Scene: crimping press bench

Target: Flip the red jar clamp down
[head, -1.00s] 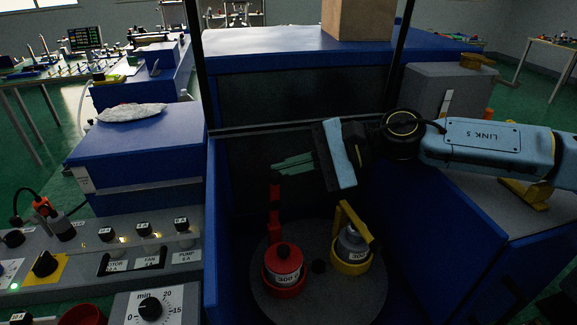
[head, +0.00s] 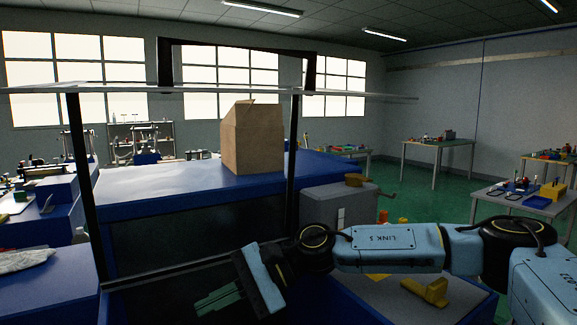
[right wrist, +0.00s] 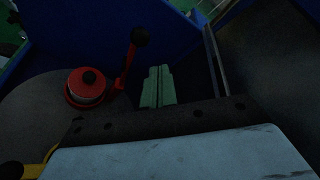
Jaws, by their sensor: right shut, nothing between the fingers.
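The red jar (right wrist: 86,86) sits in a red holder on the grey round plate (right wrist: 35,120) in the right wrist view. The red jar clamp (right wrist: 129,64) stands up beside it, raised, with a dark knob at its top. My right gripper (right wrist: 158,72) is to the right of the clamp, apart from it, with its green fingers together and empty. In the head view my right gripper (head: 201,307) shows at the bottom; the jars and the clamp are out of that view. My left gripper is not in view.
Blue walls (right wrist: 60,35) enclose the plate. A bit of yellow (right wrist: 35,171) shows at the lower left of the right wrist view. In the head view a cardboard box (head: 252,140) stands on the blue cabinet top (head: 180,183), and a dark frame post (head: 88,190) rises at the left.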

